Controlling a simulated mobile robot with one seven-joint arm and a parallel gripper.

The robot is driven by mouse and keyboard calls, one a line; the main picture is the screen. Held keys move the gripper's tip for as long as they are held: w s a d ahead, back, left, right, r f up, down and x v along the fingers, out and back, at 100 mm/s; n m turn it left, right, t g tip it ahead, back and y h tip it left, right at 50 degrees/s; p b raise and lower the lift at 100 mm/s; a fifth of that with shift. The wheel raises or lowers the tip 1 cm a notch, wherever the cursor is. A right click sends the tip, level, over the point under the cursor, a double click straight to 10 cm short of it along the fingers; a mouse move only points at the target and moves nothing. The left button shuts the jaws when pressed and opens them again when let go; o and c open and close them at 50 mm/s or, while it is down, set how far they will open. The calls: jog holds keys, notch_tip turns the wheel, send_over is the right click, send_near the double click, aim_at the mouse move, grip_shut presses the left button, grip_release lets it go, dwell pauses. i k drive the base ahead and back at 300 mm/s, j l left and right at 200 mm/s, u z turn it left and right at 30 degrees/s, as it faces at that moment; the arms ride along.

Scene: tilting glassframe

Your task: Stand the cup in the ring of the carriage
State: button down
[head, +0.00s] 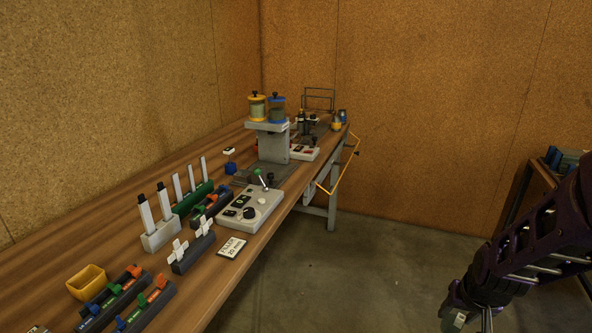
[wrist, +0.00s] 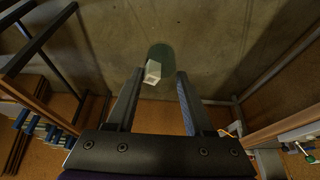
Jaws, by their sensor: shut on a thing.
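My gripper shows in the wrist view (wrist: 160,76), with its two fingers on either side of a see-through greenish cup (wrist: 163,50). It is shut on the cup. A small white block with a square hollow shows at the cup's near side; I cannot tell whether it is inside. Bare floor lies beyond the cup. In the head view my arm hangs at the lower right, away from the bench, and its end is cut off by the bottom edge. The filler (head: 274,145) stands on the bench with a yellow and a blue jar on top. The carriage's ring cannot be made out.
The wooden bench (head: 110,215) runs along the left. A grey control box (head: 248,208) with a green-knobbed lever, several switch racks and a yellow bin (head: 87,282) stand on it. A yellow rail (head: 340,170) sticks out from its side. The floor (head: 370,260) between bench and arm is clear.

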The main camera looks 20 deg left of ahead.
aim_at(243, 179)
jog(key=i+u, duration=0.15)
jog(key=i, duration=0.3)
jog(key=i+l+u, duration=0.15)
jog(key=i, duration=0.3)
jog(key=i+l+u, duration=0.15)
jog(key=i+u, duration=0.3)
jog(key=i+l+u, duration=0.25)
jog(key=u, duration=0.2)
jog(key=i+l+u, duration=0.4)
jog(key=k+l, duration=0.05)
